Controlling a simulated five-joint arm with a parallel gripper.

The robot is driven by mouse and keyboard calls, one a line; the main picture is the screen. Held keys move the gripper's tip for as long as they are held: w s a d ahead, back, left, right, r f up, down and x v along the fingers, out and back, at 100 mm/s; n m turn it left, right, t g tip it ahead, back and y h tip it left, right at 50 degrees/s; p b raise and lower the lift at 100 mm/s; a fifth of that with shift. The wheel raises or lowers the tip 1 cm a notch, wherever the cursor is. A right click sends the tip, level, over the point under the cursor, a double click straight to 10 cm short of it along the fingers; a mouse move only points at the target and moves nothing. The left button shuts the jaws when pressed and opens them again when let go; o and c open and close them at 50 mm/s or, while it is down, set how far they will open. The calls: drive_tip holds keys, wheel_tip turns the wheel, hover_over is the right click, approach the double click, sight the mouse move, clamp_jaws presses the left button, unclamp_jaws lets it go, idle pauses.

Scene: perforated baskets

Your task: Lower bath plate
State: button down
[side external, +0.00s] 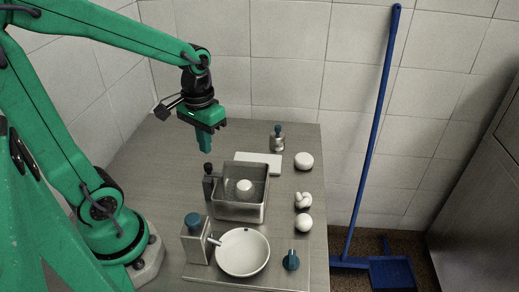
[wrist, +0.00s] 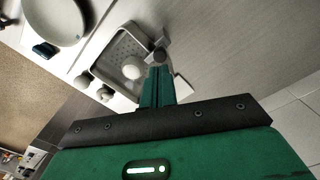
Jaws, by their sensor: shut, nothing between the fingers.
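A square metal bath (side external: 240,211) stands in the middle of the steel table. In the wrist view, a pale plate with small holes (wrist: 122,50) shows inside the bath (wrist: 113,82), with a white ball (wrist: 132,71) on it. I cannot tell the plate's height exactly. A dark upright handle with a knob (side external: 208,180) stands at the bath's left side; a dark grey block (wrist: 158,58) there shows just beyond my fingertips in the wrist view. My gripper (side external: 205,149) is shut and empty, pointing down, above and behind the bath to the left, apart from the handle.
A white bowl (side external: 243,268), a dispenser with a blue cap (side external: 195,243) and a blue knob (side external: 291,261) are at the front. White lumps (side external: 304,161) line the right side. A white board (side external: 272,158) and a blue-topped jar (side external: 278,142) stand behind the bath. The back left table is clear.

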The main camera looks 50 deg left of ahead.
drive_tip(key=shift+r, duration=2.95)
drive_tip(key=s+d+r+m+t, duration=0.2)
drive_tip(key=s+d+m+t, duration=0.1)
drive_tip(key=d+t, duration=0.1)
drive_tip(key=shift+s+d+r+t, duration=0.25)
drive_tip(key=shift+t, duration=0.55)
